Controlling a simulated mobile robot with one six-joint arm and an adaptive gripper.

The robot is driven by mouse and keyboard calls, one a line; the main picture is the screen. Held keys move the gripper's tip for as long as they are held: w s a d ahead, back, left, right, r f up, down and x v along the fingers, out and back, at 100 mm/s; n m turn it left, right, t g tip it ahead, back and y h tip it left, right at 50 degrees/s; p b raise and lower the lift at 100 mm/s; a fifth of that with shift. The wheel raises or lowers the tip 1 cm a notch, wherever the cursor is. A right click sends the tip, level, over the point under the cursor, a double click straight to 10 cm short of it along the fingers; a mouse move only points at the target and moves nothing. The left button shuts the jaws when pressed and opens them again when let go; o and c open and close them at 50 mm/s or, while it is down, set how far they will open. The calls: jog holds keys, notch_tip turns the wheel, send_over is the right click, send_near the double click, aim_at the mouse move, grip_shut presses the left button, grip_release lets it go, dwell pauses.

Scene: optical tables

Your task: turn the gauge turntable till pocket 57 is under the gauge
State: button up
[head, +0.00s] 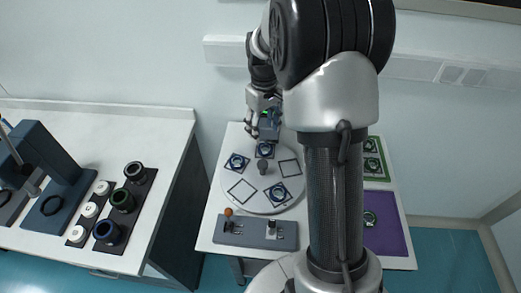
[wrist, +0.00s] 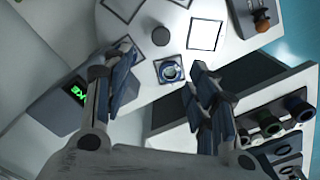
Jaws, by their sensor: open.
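The gauge turntable (head: 262,203) is a pale round disc on the middle table, with a dark centre knob (head: 262,168). Some square pockets hold round blue-rimmed parts; others are bare outlines, such as the right one (head: 289,168). No pocket number is legible. The gauge (wrist: 66,100), with a green display, is left in the wrist view; in the head view it is crowded by my gripper. My gripper (wrist: 158,88) is open and empty above the disc's edge. In the wrist view, a pocket with a round part (wrist: 169,70) shows between its fingers, apart from them.
A green tray (head: 386,172) and a purple mat (head: 392,236) lie at right, partly behind my arm. A left bench (head: 150,122) carries mounts and rings, across a gap.

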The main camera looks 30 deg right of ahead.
aim_at(263, 163)
notch_tip(263, 163, down, 16)
jog(key=b, duration=0.3)
jog(key=shift+s+a+f, duration=0.1)
jog(key=shift+f, duration=0.15)
jog(key=shift+c, duration=0.2)
grip_shut()
dwell(0.3)
